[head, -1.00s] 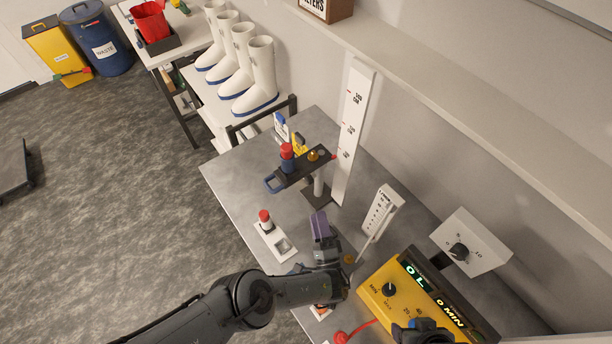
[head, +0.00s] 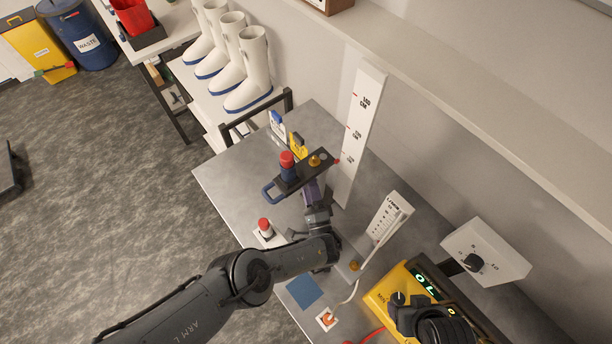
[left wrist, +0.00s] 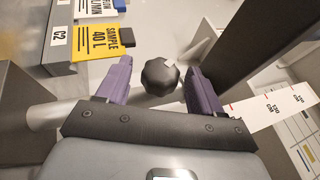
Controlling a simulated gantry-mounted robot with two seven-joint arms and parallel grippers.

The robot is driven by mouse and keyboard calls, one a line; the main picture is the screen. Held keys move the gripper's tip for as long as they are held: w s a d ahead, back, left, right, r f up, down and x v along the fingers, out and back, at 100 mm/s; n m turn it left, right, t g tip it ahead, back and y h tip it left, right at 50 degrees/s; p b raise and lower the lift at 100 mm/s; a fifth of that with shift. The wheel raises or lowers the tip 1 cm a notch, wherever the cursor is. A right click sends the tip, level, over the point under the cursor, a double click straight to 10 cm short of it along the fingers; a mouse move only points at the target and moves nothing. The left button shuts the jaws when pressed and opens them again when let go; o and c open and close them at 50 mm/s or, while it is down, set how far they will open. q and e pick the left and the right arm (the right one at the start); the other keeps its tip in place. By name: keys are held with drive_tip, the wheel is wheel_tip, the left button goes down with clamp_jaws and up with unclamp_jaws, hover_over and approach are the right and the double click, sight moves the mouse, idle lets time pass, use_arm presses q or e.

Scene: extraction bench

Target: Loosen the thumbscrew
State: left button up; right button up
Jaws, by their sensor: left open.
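The thumbscrew (left wrist: 160,76) is a dark, lobed knob in the left wrist view, beside a light round post (left wrist: 60,114). My left gripper (left wrist: 156,70) is open, with one purple finger on each side of the knob. Gaps show between the fingers and the knob in this picture. In the head view, the left gripper (head: 312,190) is just under the dark bracket (head: 318,170) of the stand, and the thumbscrew is hidden there. Part of my right arm shows at the bottom right, but I cannot make out its fingers.
The bracket carries a red-topped blue piece (head: 287,165) and a blue handle. A white height scale (head: 359,130) stands behind it. Blue and yellow labelled tags (left wrist: 90,42) are close by. A red button (head: 264,225), a white gauge (head: 390,218) and a yellow control box (head: 383,292) share the bench.

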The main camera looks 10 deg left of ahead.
use_arm(q)
drive_tip(key=shift+w+a+r, duration=0.25)
drive_tip(key=shift+w, duration=0.3)
use_arm(e)
drive_tip(key=shift+w+a+r, duration=0.15)
drive_tip(key=shift+w, duration=0.2)
use_arm(q)
drive_tip(key=c, duration=1)
drive_tip(key=shift+o, duration=0.2)
drive_tip(key=shift+r+n+g+p, duration=0.25)
drive_tip(key=shift+g+p, duration=0.25)
drive_tip(key=shift+p, duration=0.4)
drive_tip(key=shift+n+g+h+p, duration=0.4)
drive_tip(key=shift+n+g+p, duration=0.15)
drive_tip(key=shift+g+p, duration=0.5)
drive_tip(key=shift+n+g+h+p, duration=0.4)
drive_tip(key=shift+g+p, duration=0.35)
drive_tip(key=shift+p, duration=0.3)
drive_tip(key=shift+f+n+g+h+p, duration=0.15)
drive_tip(key=shift+n+g+h+p, duration=0.15)
drive_tip(key=shift+g+h+p, duration=0.3)
use_arm(e)
wheel_tip(320, 180, up, 7)
drive_tip(key=shift+r, duration=0.1)
